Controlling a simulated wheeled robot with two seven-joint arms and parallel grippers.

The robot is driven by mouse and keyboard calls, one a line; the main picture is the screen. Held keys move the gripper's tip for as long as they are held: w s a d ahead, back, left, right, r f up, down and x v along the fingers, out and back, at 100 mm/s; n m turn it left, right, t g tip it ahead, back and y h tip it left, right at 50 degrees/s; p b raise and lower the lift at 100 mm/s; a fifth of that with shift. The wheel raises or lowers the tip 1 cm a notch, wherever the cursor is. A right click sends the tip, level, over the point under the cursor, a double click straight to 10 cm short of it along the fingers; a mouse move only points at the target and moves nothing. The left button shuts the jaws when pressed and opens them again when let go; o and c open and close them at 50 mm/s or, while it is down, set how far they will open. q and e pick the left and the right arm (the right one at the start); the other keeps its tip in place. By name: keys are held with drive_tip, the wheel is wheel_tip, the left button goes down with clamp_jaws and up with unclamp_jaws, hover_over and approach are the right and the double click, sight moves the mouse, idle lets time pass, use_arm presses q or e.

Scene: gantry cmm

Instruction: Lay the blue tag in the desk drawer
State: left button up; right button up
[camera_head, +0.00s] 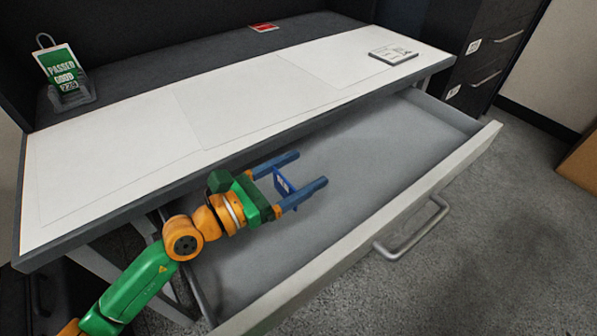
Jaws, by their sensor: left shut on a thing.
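The blue tag (283,183) is a small dark-blue piece with a pale mark, seen between the two blue fingers of my left gripper (311,168). The gripper is shut on it. Gripper and tag are over the inside of the desk drawer (385,150), toward its left part. How high the tag is above the drawer floor is hard to tell. The drawer is pulled out, with a grey floor that looks empty and a metal handle (412,230) on its front. My right gripper is out of view.
The desk top (240,105) overhangs the back of the drawer. On the desk are a green "PASSED" tag on a stand (62,70), a red card (264,27) and a white booklet (393,54). Dark cabinets (485,45) stand at the right. The drawer's middle and right are free.

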use_arm(q)
drive_tip(key=shift+f+b, duration=0.3)
drive_tip(key=shift+f, duration=0.25)
drive_tip(key=o, duration=1.1)
drive_tip(key=shift+c, duration=0.2)
